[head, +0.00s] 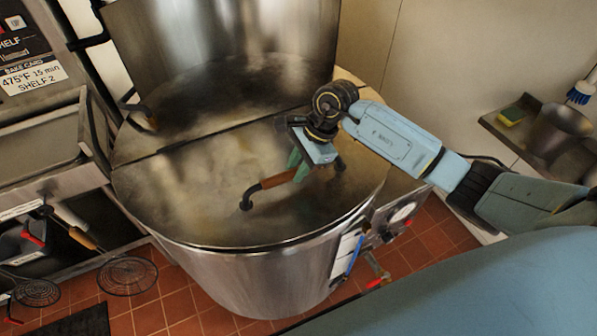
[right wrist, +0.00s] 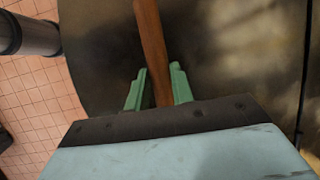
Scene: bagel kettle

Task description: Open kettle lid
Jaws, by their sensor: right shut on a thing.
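The large steel kettle (head: 285,281) stands in the middle of the head view, with a round two-part lid. The front half of the lid (head: 200,200) lies flat and closed on the rim. A bar handle with a brown wooden grip (head: 276,181) and dark ends is fixed on it. My right gripper (head: 298,168) is over the lid with its green fingers around the grip. In the right wrist view the brown grip (right wrist: 151,45) runs between the two green fingers (right wrist: 158,88). My left gripper is not in view.
A tall steel panel (head: 225,40) rises at the kettle's back. Shelving with trays (head: 45,125) stands at left, with wire skimmers (head: 127,275) hanging below. A gauge and valve (head: 402,213) sit at the kettle's right. A wall shelf (head: 510,130) holds a pot and a sponge.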

